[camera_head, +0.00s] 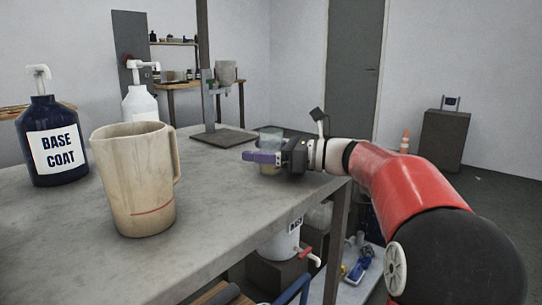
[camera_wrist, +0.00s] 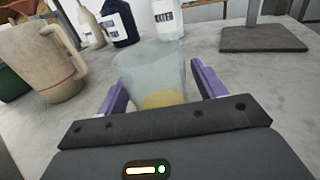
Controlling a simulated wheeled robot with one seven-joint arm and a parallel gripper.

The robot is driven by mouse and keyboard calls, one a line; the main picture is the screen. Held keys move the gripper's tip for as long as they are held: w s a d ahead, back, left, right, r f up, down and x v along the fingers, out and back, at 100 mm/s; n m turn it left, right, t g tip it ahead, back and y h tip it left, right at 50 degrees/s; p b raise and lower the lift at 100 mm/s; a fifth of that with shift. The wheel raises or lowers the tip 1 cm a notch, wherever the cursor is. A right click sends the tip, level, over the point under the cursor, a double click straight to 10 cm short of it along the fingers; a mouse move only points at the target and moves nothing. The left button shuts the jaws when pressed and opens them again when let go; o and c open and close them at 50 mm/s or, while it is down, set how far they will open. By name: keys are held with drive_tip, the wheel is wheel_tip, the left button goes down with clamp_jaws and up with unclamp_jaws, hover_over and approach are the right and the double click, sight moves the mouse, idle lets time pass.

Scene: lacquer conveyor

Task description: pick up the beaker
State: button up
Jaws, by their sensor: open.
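The beaker is a clear, tapered vessel with yellowish contents at its bottom. In the wrist view the beaker (camera_wrist: 150,72) stands upright on the table between the two purple fingers of my gripper (camera_wrist: 158,88). The fingers are open, with a visible gap on the right side; contact on the left cannot be told. In the head view the beaker (camera_head: 270,136) shows only partly, behind my gripper (camera_head: 262,158) near the table's right edge. The gripper hides much of its lower part.
A large beige pitcher (camera_head: 132,185) stands on the grey table (camera_head: 215,190), left of my gripper. Behind it are a dark BASE COAT bottle (camera_head: 55,140) and a white pump bottle (camera_head: 141,100). A stand with a dark base plate (camera_head: 224,138) is at the back.

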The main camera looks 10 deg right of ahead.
drive_tip(key=c, duration=1.1)
drive_tip(key=shift+r, duration=0.2)
wheel_tip(320, 180, up, 20)
drive_tip(key=p, duration=0.5)
drive_tip(key=shift+f, duration=0.25)
